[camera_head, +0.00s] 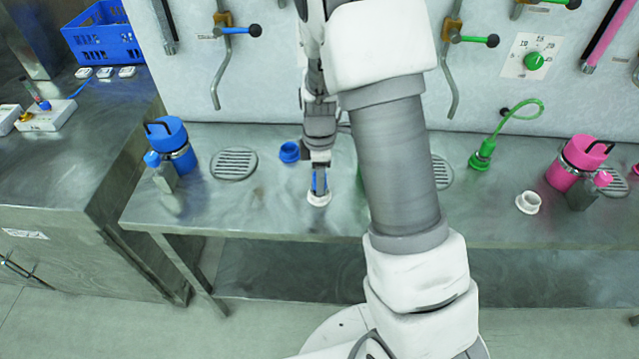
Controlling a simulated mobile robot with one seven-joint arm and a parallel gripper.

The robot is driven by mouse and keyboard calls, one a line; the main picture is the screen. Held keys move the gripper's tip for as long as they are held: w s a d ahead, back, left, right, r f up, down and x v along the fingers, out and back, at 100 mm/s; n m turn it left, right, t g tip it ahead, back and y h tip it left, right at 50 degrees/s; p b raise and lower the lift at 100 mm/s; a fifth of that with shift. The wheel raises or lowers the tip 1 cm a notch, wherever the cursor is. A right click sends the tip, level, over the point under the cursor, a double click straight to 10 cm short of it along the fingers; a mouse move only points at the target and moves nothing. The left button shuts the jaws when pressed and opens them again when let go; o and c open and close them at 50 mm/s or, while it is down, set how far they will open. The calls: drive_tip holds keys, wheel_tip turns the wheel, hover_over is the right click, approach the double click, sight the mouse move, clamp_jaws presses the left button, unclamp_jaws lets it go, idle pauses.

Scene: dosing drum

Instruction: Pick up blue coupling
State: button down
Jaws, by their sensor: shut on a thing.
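My gripper (320,182) points down over the front part of the steel bench. A separate short blue ring-shaped piece (289,152) stands on the bench just left of and behind my gripper.
A blue jug (178,150) stands left on the bench (260,210), near a round drain grate (234,164). To the right are a green coupling with hose (482,157), another white ring (528,202) and a pink jug (570,170). Valve levers hang on the back panel.

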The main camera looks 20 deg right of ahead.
wheel_tip(320, 180, up, 10)
drive_tip(key=shift+r, duration=0.1)
idle(0.6)
idle(0.4)
